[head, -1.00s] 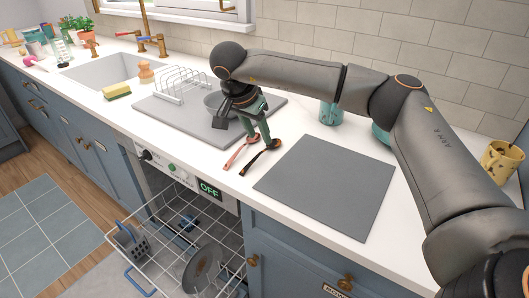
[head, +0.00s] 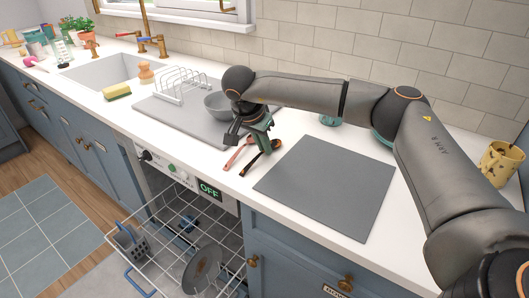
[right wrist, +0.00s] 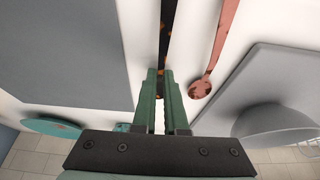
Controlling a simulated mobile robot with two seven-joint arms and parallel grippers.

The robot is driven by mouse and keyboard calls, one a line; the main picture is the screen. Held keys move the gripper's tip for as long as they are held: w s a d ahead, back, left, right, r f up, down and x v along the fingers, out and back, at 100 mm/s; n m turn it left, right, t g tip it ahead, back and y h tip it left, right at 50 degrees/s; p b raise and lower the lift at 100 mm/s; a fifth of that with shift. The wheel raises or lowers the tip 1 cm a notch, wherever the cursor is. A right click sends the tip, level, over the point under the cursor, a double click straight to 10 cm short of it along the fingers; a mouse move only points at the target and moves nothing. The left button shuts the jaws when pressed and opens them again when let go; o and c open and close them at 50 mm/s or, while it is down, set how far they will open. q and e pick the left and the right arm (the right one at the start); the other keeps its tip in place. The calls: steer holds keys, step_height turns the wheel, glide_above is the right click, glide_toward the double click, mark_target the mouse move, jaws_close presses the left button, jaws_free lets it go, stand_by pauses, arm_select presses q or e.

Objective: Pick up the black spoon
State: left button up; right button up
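The black spoon (head: 260,158) lies on the white counter between the pink spoon and the grey board. In the right wrist view its dark, orange-speckled length (right wrist: 165,38) runs from the top edge down to my fingertips. My right gripper (head: 267,150) is down at the spoon, near its bowl end. In the right wrist view its green fingers (right wrist: 160,75) are close together, one on each side of the spoon, with a narrow gap between them. They look shut on it; the bowl is mostly hidden by the fingers. The spoon still appears at counter level. My left gripper is not in view.
The pink spoon (head: 238,153) lies close beside the black one. A grey board (head: 328,187) is to the right. A grey mat (head: 165,112) with a bowl (head: 217,106) and a rack (head: 182,85) is to the left. An open dishwasher rack (head: 170,245) is below the counter edge.

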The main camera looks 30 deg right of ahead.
jaws_close()
steer(key=shift+r, duration=0.15)
